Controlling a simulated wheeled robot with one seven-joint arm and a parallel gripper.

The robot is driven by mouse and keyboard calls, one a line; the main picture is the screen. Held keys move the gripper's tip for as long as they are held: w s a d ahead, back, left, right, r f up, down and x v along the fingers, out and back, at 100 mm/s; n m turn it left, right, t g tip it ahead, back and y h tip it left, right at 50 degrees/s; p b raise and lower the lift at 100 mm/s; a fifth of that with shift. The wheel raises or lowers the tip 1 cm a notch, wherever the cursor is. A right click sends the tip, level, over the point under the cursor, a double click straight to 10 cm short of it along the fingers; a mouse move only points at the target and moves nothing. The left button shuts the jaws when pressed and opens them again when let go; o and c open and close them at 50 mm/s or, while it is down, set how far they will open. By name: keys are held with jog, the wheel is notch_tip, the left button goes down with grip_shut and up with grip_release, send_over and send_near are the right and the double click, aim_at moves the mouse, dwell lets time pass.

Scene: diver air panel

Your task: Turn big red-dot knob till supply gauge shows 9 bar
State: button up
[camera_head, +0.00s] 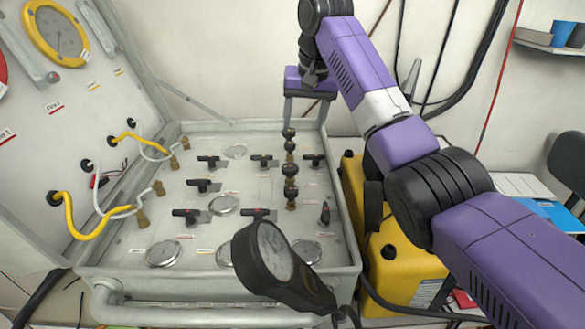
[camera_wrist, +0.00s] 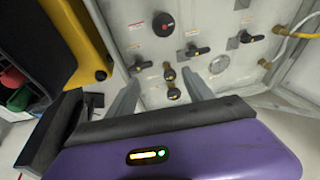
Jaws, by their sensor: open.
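A round black knob with a red dot (camera_wrist: 163,24) shows at the top of the wrist view, beyond my fingertips. In the head view a black knob on a brass stem (camera_head: 290,170) stands on the panel; I see no red dot on it there. My gripper (camera_head: 305,119) hangs at the panel's back edge, fingers down, open and empty. In the wrist view my gripper's fingers (camera_wrist: 160,82) are apart, with small brass-and-black fittings (camera_wrist: 173,93) showing between them. A black-cased gauge (camera_head: 275,250) faces up at the panel's front; I cannot read its value or tell whether it is the supply gauge.
The grey panel (camera_head: 150,222) carries several black lever handles (camera_head: 204,184) and hoses (camera_head: 85,230). A yellow-rimmed gauge (camera_head: 57,35) hangs on the upright left panel. A yellow case (camera_head: 400,266) stands to the right, beneath my arm.

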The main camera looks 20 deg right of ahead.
aim_at(291, 167)
jog(key=s+a+f+n+y+b, duration=0.1)
jog(key=s+a+f+n+y, duration=0.1)
jog(key=s+n, duration=0.65)
jog(key=shift+w+a+f+n+y, duration=0.1)
jog(key=shift+w+a+f+n, duration=0.25)
jog(key=shift+w+f, duration=0.7)
jog(key=shift+w+a+f+n+y, duration=0.1)
jog(key=shift+w+a+f+n, duration=0.45)
jog(key=shift+f, duration=0.85)
jog(key=shift+w+a+f+n+y, duration=0.1)
jog(key=shift+w+f+n, duration=0.05)
jog(key=shift+w+f, duration=0.95)
jog(key=shift+s+f, duration=0.1)
grip_shut()
jog(key=shift+p, duration=0.3)
